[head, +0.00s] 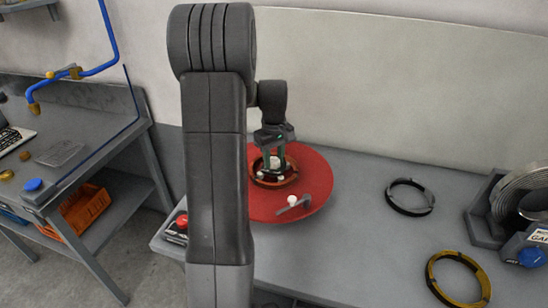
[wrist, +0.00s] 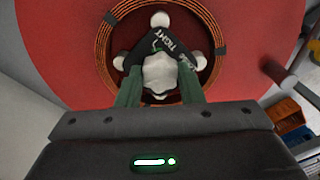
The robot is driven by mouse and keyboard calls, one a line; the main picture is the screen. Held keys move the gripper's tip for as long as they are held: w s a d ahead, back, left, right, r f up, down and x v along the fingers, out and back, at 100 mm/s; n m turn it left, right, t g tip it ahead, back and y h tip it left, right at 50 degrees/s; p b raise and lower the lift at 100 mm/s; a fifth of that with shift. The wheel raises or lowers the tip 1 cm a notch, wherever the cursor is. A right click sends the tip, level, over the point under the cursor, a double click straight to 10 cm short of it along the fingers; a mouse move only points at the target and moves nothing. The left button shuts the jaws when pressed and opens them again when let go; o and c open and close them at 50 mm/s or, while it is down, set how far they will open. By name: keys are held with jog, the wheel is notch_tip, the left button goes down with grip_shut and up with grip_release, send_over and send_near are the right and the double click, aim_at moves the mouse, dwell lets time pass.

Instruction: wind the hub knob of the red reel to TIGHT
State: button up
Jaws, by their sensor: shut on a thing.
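The red reel (head: 312,171) lies flat on the grey bench, and its red disc (wrist: 55,75) fills much of the wrist view. Copper coil turns (wrist: 113,48) ring its centre. The pale hub knob (wrist: 158,75) sits in the middle, next to a dark plate (wrist: 183,50) marked TIGHT. My gripper (wrist: 158,88) is shut on the hub knob, with one green finger on each side. In the head view my gripper (head: 275,165) points down at the reel's centre and partly hides the knob. The pointer's exact setting is hard to read.
A crank handle (head: 292,203) stands on the reel's near side. A black ring (head: 410,197) and a yellow ring (head: 457,278) lie to the right. A metal coil stand (head: 515,200) is at the right edge. Bench between the reel and rings is clear.

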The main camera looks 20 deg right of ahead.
jog(key=m, duration=0.4)
jog(key=shift+m, duration=0.3)
jog(key=m, duration=1)
jog(key=shift+m, duration=0.4)
jog(key=shift+w+m, duration=0.1)
jog(key=shift+m, duration=2.2)
jog(key=o, duration=1)
jog(key=shift+r, duration=0.1)
